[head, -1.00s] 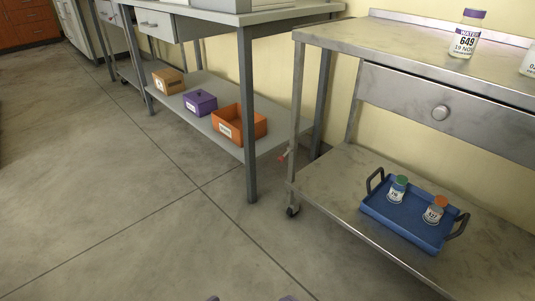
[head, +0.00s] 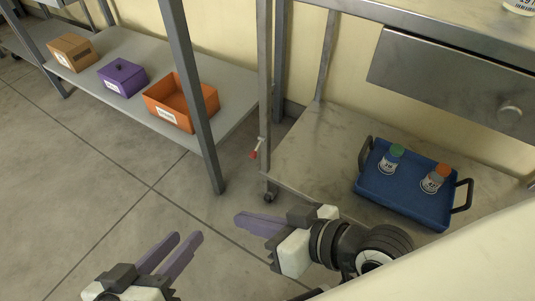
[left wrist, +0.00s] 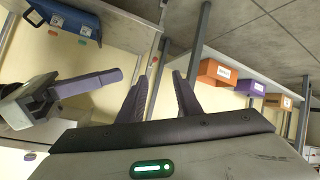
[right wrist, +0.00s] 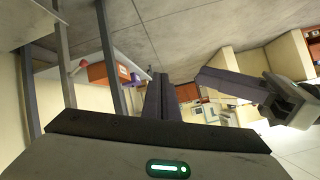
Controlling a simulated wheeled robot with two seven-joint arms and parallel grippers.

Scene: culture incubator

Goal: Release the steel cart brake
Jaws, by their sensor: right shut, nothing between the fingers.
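The steel cart (head: 300,160) stands at right. Its brake is a small lever with a red tip (head: 254,154), low on the cart's near-left leg above a caster (head: 270,197). The red-tipped lever also shows in the right wrist view (right wrist: 82,65). My right gripper (head: 238,219) is shut and empty, in front of and below the lever, apart from it; its closed fingers show in the right wrist view (right wrist: 161,78). My left gripper (head: 188,237) is open and empty, further left over the floor; its parted fingers show in the left wrist view (left wrist: 160,76).
A blue tray (head: 400,205) with two capped bottles sits on the cart's lower shelf. A grey table's leg (head: 195,100) stands just left of the cart. Its lower shelf holds an orange bin (head: 205,100), a purple box (head: 123,78) and a brown box (head: 73,52). The floor at left is clear.

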